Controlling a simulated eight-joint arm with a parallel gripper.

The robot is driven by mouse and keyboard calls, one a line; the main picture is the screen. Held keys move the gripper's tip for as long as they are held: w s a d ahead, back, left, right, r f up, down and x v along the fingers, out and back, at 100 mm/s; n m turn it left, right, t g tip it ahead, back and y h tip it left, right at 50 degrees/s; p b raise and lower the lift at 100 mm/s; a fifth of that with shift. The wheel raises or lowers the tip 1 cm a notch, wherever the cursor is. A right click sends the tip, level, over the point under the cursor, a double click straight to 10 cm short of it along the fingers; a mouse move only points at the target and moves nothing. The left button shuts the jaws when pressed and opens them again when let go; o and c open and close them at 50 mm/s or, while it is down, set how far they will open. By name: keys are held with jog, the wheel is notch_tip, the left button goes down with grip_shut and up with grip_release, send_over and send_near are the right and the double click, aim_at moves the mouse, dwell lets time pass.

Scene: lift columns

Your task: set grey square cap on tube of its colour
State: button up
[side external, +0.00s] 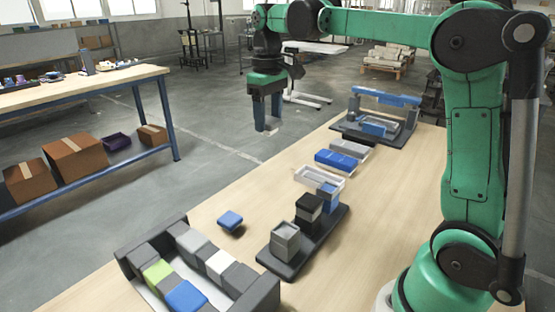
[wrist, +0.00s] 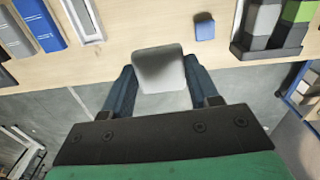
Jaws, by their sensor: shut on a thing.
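My gripper (side external: 267,124) is shut on the grey square cap (wrist: 160,69), which sits between the two blue fingers in the wrist view. They hang in the air past the table's far edge. A grey square tube (side external: 286,241) stands upright at the near end of a dark base (side external: 302,253).
A dark tray (side external: 128,263) of coloured blocks stands at the near left. A white tray (side external: 319,178), blue and grey pieces (side external: 342,161) and a blue-handled fixture (side external: 385,97) stand farther back.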

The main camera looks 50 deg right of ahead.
jog(key=s+a+f, duration=0.5)
jog(key=s+a, duration=0.4)
jog(key=s, duration=0.1)
notch_tip(320, 180, down, 6)
jog(key=shift+s+f+m, duration=0.15)
jog(key=shift+s+m, duration=0.1)
jog(key=shift+m, duration=0.05)
jog(key=shift+d+f, duration=0.1)
jog(key=shift+f, duration=0.5)
dwell(1.7)
jog(key=o, duration=1.5)
jog(key=shift+c, duration=0.2)
jog(key=shift+r, duration=0.1)
notch_tip(320, 180, up, 7)
jog(key=shift+r, duration=0.15)
